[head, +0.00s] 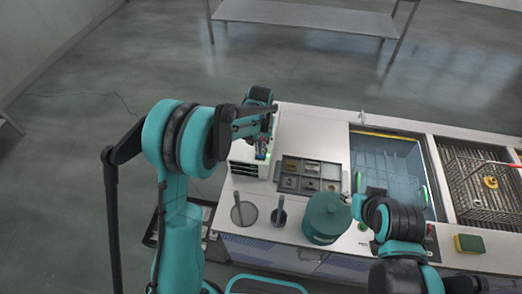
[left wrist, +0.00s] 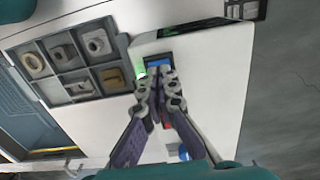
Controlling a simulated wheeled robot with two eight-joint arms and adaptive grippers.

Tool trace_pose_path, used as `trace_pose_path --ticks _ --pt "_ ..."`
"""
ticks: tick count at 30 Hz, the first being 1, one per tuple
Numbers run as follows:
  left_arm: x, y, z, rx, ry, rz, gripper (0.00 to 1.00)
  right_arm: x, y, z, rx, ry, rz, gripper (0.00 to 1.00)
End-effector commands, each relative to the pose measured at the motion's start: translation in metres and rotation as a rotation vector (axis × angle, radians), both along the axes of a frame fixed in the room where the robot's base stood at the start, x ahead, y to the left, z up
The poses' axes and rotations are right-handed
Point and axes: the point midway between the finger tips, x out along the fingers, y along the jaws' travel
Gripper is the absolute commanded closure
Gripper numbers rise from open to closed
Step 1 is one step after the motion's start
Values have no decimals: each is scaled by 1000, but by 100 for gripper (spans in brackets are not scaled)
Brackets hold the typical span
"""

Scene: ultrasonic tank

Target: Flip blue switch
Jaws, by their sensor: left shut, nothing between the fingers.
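A blue switch (left wrist: 157,61) shows in the left wrist view on the face of a white box, beside a small green light (left wrist: 141,71). My left gripper (left wrist: 160,73) is shut and empty, with its fingertips right at the switch and covering part of it. I cannot tell whether they touch it. In the head view my left gripper (head: 263,148) is over the front of the white box (head: 242,169), and the switch is hard to make out there. My right gripper (head: 359,186) is near the tank's left edge, partly hidden by its own arm; its fingers are unclear.
A grey divided tray (head: 309,159) with several metal parts lies right of the box. A teal round pot (head: 326,217) stands near the front edge. A water-filled tank (head: 388,150) and a wire basket (head: 480,187) are at the right. A sponge (head: 469,243) lies at front right.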

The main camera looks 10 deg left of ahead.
Motion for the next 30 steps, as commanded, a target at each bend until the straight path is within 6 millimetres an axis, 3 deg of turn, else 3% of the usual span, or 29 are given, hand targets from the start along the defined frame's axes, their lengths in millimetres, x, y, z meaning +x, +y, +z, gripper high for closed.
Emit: trace_pose_path --ticks 18,30 --pt "0 0 55 0 0 0 100 0 0 32 0 0 0 60" --pt "0 0 57 0 0 0 100 0 0 33 0 0 0 60"
